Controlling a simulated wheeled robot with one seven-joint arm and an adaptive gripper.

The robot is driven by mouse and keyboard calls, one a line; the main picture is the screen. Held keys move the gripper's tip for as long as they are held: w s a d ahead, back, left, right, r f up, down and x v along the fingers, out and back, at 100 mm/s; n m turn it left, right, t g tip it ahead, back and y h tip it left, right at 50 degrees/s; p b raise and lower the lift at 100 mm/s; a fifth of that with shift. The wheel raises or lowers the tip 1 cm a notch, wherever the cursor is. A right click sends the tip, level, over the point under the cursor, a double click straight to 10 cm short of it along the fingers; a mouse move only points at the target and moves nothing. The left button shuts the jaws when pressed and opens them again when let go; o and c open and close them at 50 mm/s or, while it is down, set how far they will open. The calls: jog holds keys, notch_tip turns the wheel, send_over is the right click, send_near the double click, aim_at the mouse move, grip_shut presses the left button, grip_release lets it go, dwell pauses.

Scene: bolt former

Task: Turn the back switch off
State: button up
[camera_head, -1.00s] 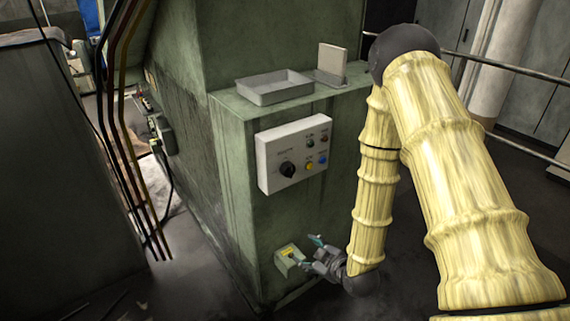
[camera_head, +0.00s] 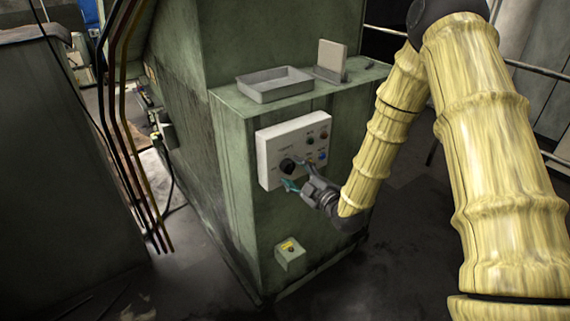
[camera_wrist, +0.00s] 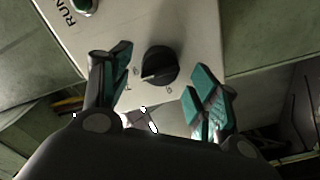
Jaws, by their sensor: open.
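A white control panel (camera_head: 267,161) is mounted on the front of the green machine cabinet. It carries a black rotary knob (camera_head: 287,165), which also shows in the wrist view (camera_wrist: 160,65). My gripper (camera_head: 298,174) is in front of the panel's lower part, close to the knob. In the wrist view my gripper (camera_wrist: 160,85) is open, with one teal-padded finger on each side of the knob and a gap around it. I cannot tell how far the fingertips are from the panel face.
The panel has several small buttons right of the knob, including a blue one (camera_head: 322,155). A grey tray (camera_head: 275,85) and an upright plate (camera_head: 331,58) stand on the cabinet ledge. Pipes (camera_head: 125,150) run at left. The floor right of the cabinet looks clear.

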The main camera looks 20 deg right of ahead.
jog(key=shift+x, duration=0.8)
jog(key=shift+w+r, duration=0.1)
jog(key=shift+w, duration=0.15)
jog(key=shift+s+m+p, duration=0.1)
jog(key=shift+m+p, duration=0.75)
jog(key=shift+m, duration=0.35)
jog(key=m+p, duration=0.1)
jog(key=m, duration=0.2)
jog(key=shift+f+m+b, duration=0.2)
jog(key=shift+m+b, duration=0.3)
jog(key=shift+m, duration=0.7)
jog(key=shift+r+m+b, duration=0.1)
jog(key=shift+m+b, duration=0.3)
jog(key=shift+m, duration=1.2)
jog(key=shift+c, duration=0.4)
